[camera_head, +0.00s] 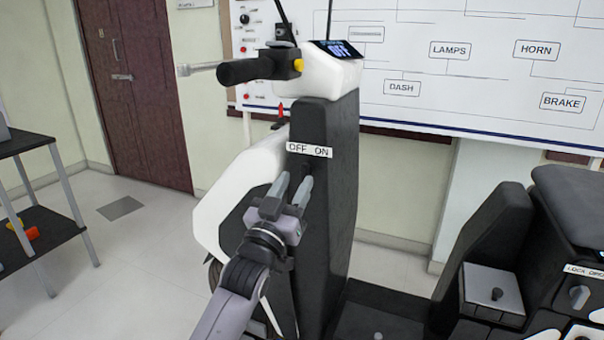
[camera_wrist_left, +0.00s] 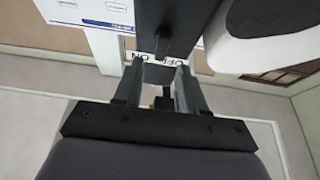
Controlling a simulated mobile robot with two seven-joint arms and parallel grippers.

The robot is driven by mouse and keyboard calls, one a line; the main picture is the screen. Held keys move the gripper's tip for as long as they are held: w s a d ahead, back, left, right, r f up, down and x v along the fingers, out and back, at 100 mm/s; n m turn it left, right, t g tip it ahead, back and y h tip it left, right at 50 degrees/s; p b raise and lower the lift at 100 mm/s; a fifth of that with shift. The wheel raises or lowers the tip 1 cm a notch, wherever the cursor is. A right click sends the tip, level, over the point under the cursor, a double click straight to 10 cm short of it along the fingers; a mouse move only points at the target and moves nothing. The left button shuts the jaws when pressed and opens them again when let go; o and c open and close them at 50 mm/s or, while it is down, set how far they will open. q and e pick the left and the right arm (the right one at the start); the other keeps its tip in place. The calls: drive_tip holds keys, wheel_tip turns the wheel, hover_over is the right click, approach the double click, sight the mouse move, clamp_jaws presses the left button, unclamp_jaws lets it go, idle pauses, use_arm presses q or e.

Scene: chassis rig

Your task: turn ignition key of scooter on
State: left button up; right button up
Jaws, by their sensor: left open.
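The scooter's black front column (camera_head: 340,190) stands in the middle of the head view, with a white OFF/ON label (camera_head: 310,150) on it. A small dark shape just below the label, probably the ignition key (camera_head: 307,168), is partly hidden by my fingertips; its angle cannot be told. My left gripper (camera_head: 291,184) is open, with its fingers pointing at the column just under the label. In the left wrist view the label (camera_wrist_left: 168,60) shows between and beyond the open fingers (camera_wrist_left: 159,68). Contact with the key cannot be made out. My right gripper is out of view.
The handlebar grip (camera_head: 243,71) and display (camera_head: 335,50), reading OFF, are above the column. A shelf (camera_head: 35,145) stands at far left. A wiring board (camera_head: 450,65) hangs behind.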

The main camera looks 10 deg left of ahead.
sight(303, 168)
use_arm(q)
drive_tip(key=shift+x, duration=1.85)
drive_tip(key=shift+s+f, duration=0.1)
clamp_jaws()
